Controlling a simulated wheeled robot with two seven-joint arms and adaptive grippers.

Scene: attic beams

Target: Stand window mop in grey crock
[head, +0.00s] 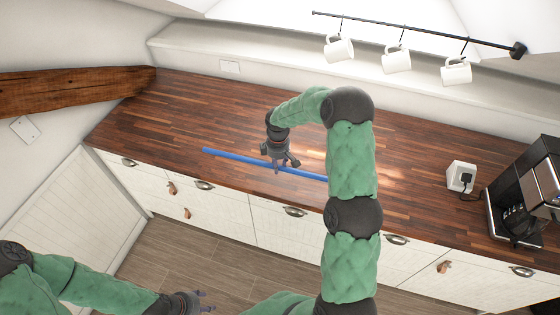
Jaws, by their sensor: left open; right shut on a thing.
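The window mop shows as a long blue stick (240,157) over the front part of the wooden counter. Its right end passes behind my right arm, so its head is not visible. My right gripper (279,166) points down and is shut on the blue stick near the middle of its visible length. I cannot tell whether the stick touches the counter or hangs just above it. My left gripper (208,301) is low at the bottom of the view, in front of the cabinets over the floor, open and empty. I see no grey crock; my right arm hides part of the counter.
The wooden counter (180,110) is clear at left. A black coffee machine (537,185) and a white socket box (461,176) stand at right. White mugs (396,61) hang from a black rail above the back. A beam (70,92) meets the left end.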

